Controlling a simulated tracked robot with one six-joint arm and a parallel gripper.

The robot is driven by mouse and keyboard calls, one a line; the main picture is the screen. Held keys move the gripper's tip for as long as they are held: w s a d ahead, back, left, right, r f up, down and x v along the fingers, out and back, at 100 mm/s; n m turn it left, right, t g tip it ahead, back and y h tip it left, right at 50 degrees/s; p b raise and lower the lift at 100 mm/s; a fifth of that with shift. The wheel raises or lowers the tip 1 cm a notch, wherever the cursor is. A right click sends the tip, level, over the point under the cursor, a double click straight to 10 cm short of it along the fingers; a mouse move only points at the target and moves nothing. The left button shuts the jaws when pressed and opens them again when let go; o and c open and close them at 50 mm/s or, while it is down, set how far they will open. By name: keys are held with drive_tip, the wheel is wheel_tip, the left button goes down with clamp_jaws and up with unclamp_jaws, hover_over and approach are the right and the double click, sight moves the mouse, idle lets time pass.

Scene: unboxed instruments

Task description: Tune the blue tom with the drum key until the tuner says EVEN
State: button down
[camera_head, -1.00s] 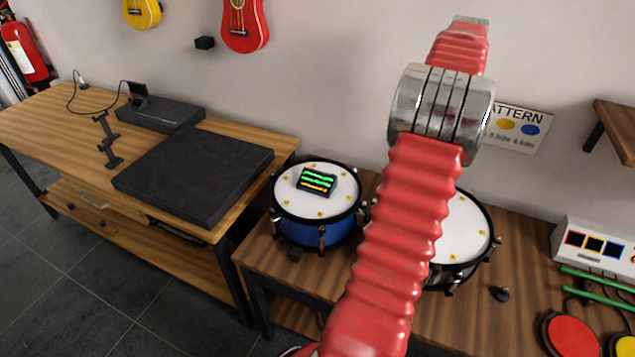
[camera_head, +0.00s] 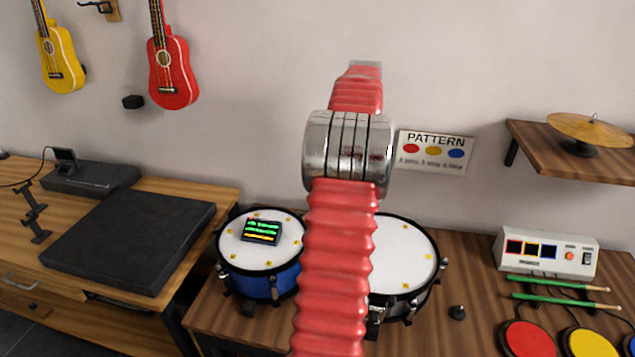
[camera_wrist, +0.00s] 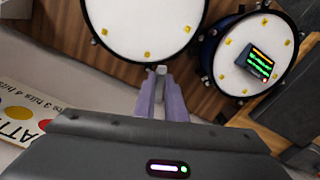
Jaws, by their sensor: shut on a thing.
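The blue tom (camera_head: 262,283) stands on the right-hand bench, its white head facing up with yellow marks around the edge. The tuner (camera_head: 262,232) lies on that head, showing green bars and an orange one; I read no EVEN. In the wrist view the tom's head (camera_wrist: 228,62) and tuner (camera_wrist: 261,62) are at right. My gripper (camera_wrist: 160,85) is shut on a small grey metal piece, seemingly the drum key (camera_wrist: 160,70). It shows near the gap between the two drums, apart from the tuner. In the head view my red arm hides the gripper.
A black drum (camera_head: 405,265) stands right of the tom, partly behind my arm. A small dark knob (camera_head: 457,312), green sticks (camera_head: 560,283), coloured pads (camera_head: 527,340) and a white box (camera_head: 547,254) are farther right.

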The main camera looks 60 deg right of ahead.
drive_tip(key=w+a+f+n, duration=0.2)
drive_tip(key=w+a+n, duration=0.1)
drive_tip(key=w+a, duration=1.2)
drive_tip(key=w+a+f+n, duration=0.25)
drive_tip(key=w+a, duration=0.75)
drive_tip(key=w, duration=0.8)
drive_tip(key=w+a+f+n, duration=0.1)
drive_tip(key=w+a+n, duration=0.1)
drive_tip(key=a, duration=1)
drive_tip(key=w+a+f+n, duration=0.1)
drive_tip(key=w+a, duration=0.3)
drive_tip(key=a, duration=0.9)
drive_tip(key=w+a+f+n, duration=0.2)
drive_tip(key=w+a+n, duration=0.1)
drive_tip(key=a, duration=1)
drive_tip(key=shift+w+a, duration=0.2)
drive_tip(key=shift+w, duration=0.35)
drive_tip(key=shift+s, duration=0.1)
